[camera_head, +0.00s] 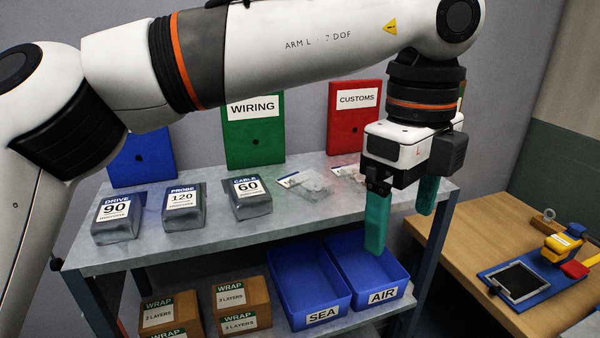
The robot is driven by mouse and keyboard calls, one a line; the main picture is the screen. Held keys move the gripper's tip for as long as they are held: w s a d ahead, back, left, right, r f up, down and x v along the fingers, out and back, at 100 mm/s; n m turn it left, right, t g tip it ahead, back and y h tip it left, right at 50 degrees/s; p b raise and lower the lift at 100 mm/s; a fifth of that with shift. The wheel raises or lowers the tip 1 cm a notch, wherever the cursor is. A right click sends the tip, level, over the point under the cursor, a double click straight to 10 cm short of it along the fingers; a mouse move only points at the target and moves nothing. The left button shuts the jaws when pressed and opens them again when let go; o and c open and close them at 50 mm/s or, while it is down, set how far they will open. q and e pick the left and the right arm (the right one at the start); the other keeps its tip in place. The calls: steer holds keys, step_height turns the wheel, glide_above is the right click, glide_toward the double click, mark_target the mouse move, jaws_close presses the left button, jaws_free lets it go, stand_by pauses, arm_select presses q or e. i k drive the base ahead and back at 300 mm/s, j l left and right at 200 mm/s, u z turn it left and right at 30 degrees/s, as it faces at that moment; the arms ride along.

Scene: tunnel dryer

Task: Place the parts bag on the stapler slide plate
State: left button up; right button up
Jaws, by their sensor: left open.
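A clear plastic bag with a small white label (313,187) lies on the grey upper shelf (300,222), right of the labelled grey packs. A second clear bag (345,168) lies behind it to the right, partly hidden by my left gripper. I cannot tell which one is the parts bag. The stapler (562,243) is yellow and blue with a red part, on a wooden table at right. A dark framed plate (518,281) lies on its blue base. My left gripper (401,230) is open and empty, pointing down in front of the shelf's right end. My right gripper is not visible.
Grey packs marked DRIVE (115,228), PROBE (183,218) and CABLE (251,205) stand on the shelf. Blue SEA (310,295) and AIR (368,275) bins and WRAP boxes (240,303) sit below. The wooden table's (455,255) left part is clear.

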mark_target(516, 280)
steer(key=i+j, duration=0.25)
steer(key=i, duration=0.25)
steer(key=i+j, duration=0.3)
steer(key=i, duration=0.2)
